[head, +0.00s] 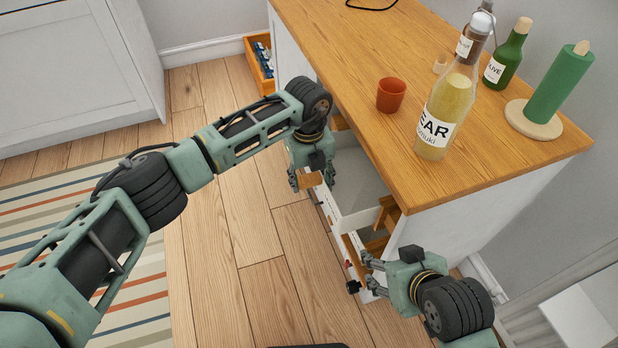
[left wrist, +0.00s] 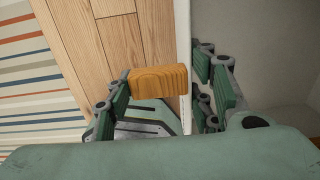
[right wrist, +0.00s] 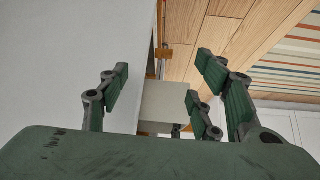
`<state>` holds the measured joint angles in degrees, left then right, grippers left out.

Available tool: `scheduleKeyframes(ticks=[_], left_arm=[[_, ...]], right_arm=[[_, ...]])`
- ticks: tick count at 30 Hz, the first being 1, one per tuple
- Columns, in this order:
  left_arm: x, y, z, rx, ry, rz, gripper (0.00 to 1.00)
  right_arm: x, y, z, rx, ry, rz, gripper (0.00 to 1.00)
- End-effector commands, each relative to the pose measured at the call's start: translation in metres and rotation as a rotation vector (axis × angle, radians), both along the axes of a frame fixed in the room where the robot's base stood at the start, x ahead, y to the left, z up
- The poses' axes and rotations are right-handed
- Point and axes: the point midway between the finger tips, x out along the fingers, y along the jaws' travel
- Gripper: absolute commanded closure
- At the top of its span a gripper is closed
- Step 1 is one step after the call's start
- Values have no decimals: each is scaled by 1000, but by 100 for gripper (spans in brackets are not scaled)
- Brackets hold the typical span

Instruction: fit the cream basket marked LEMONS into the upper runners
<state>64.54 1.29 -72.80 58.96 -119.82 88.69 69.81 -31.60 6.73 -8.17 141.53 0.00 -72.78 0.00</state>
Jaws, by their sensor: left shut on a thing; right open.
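The cream basket (head: 362,187) is at the open side of the cabinet, under the worktop, partly hidden by my left arm. No LEMONS mark is readable. My left gripper (head: 314,178) is shut on the basket's near wall, by a wooden handle block. In the left wrist view the block (left wrist: 157,82) and pale wall (left wrist: 184,50) lie between the fingers. My right gripper (head: 368,273) is open and empty beside the cabinet's near end; a pale box face (right wrist: 168,106), likely the basket, lies beyond its fingers. Wooden pieces (head: 386,212), perhaps runners, show near the basket; upper and lower cannot be told apart.
The worktop (head: 350,45) overhangs the basket. On it stand a PEAR-like labelled bottle (head: 445,110), a red cup (head: 391,95), a green bottle (head: 507,55) and a green roll on a stand (head: 560,85). An orange crate (head: 258,65) is on the floor. The floor in front (head: 270,260) is clear.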

Motion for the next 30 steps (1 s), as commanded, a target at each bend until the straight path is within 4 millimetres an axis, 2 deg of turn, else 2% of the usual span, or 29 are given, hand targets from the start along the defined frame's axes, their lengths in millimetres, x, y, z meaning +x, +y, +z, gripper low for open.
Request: scheduleKeyframes(ticks=[30], left_arm=[[2, -6, 1, -1, 0, -1, 91]], right_arm=[[24, 8, 17, 23, -121, 10, 41]])
